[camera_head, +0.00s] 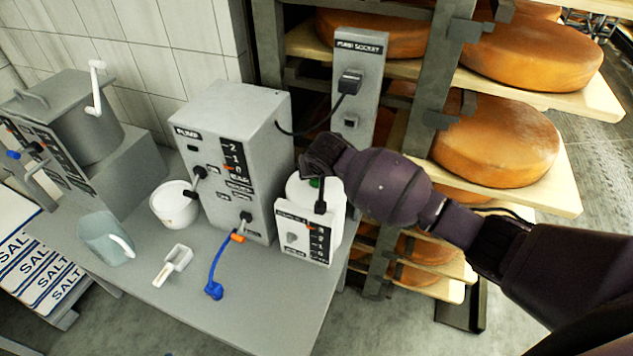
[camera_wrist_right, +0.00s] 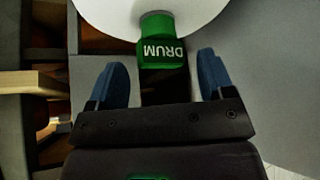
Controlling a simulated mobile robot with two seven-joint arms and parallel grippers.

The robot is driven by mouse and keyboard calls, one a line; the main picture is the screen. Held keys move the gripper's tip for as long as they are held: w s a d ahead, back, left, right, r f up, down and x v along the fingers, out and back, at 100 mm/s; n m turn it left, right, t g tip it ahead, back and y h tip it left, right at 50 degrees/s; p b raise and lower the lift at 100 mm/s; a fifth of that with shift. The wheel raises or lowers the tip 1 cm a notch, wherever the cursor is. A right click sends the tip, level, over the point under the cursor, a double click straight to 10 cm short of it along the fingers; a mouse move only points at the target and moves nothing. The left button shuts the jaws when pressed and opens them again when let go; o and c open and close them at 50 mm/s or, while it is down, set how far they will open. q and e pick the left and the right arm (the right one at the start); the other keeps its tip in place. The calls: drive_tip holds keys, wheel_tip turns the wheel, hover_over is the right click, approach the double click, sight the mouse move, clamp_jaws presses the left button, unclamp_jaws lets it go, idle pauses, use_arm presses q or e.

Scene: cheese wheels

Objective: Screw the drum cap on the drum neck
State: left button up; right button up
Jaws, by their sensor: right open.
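The drum is a white rounded body (camera_head: 299,192) behind a small white control box at the right end of the bench; it also shows at the top of the right wrist view (camera_wrist_right: 105,10). The green drum cap (camera_wrist_right: 162,52), marked DRUM, lies against a green neck-like part (camera_wrist_right: 156,25) on the drum; I cannot tell how tightly it sits. My right gripper (camera_head: 318,168) hangs over the drum and hides much of its top. In the right wrist view its two blue fingers (camera_wrist_right: 162,65) are open on either side of the cap, apart from it. My left gripper is out of view.
The control box (camera_head: 303,235) stands before the drum. The pump (camera_head: 235,150) is close on its left, and the pump socket post (camera_head: 356,85) is behind. Cheese shelves (camera_head: 510,190) fill the right.

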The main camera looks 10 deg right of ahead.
drive_tip(key=v, duration=0.7)
drive_tip(key=shift+s+r, duration=0.3)
drive_tip(key=w+a+r+n+t+y, duration=0.3)
drive_tip(key=a+r+n+t+y, duration=0.1)
drive_tip(key=r+n+t+y, duration=0.15)
drive_tip(key=s+d+f+m+h+b, duration=0.1)
drive_tip(key=s+d+f, duration=0.5)
drive_tip(key=s+f, duration=0.2)
drive_tip(key=s+d+f+m+h, duration=0.1)
drive_tip(key=s+d+f+h, duration=0.1)
drive_tip(key=s+d+f, duration=0.4)
drive_tip(key=s+d+f+m+h+b, duration=0.1)
drive_tip(key=s+d+f+m+h, duration=0.1)
drive_tip(key=s+d+f, duration=0.4)
drive_tip(key=s+f, duration=0.5)
drive_tip(key=s, duration=0.6)
drive_tip(key=shift+s+d+f+g+b, duration=0.15)
drive_tip(key=shift+s+f+g+b, duration=0.1)
drive_tip(key=shift+f+g+b, duration=0.1)
